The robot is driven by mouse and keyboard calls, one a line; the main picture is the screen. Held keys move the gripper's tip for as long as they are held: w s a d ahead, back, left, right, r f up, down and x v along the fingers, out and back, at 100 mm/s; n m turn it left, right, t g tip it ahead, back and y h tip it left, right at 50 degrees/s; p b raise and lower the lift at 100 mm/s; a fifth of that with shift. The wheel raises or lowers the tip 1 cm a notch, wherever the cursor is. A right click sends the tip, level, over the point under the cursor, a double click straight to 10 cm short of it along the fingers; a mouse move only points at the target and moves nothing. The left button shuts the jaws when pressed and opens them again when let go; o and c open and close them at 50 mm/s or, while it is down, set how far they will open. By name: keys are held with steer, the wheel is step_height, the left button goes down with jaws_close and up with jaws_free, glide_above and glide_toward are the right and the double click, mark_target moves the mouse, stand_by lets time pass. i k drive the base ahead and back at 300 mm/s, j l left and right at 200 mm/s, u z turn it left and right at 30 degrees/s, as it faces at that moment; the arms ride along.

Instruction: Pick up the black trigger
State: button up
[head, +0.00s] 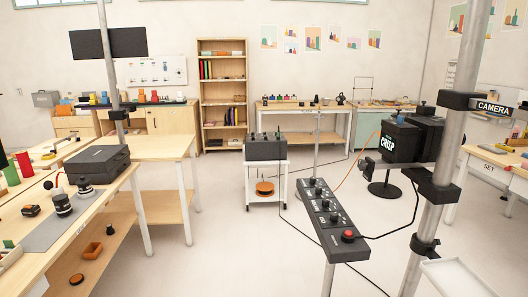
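I cannot tell for sure which thing is the black trigger. Several small dark items stand on the left table. One is a black and grey knob-topped piece (61,203) on a grey mat, and another dark knob-like piece (85,188) stands just behind it. A small black item with an orange part (31,211) lies to their left. A black control panel (322,207) on a post carries dark knobs and a red button (348,237). My gripper is not in view.
A black case (96,164) lies on the left table (112,191). A metal pole (445,150) with black clamps and a white tray (455,278) stand at the right. A white cart (266,184) holds a dark box. Cables cross the floor; its front middle is clear.

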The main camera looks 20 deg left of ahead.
mark_target(35, 209)
steer(key=u, duration=2.5)
steer(key=i+l, duration=0.1)
steer(key=i, duration=0.45)
steer(key=i+l+u, duration=0.1)
steer(key=i, duration=0.4)
steer(key=i+l, duration=0.1)
steer(key=i, duration=0.45)
steer(key=i+l+u, duration=0.1)
steer(key=i, duration=0.4)
steer(key=i+l, duration=0.25)
steer(key=i, duration=0.25)
steer(key=i+l+u, duration=0.1)
steer(key=i, duration=0.45)
steer(key=i+l+u, duration=0.1)
steer(key=i+l, duration=0.15)
steer(key=i, duration=0.25)
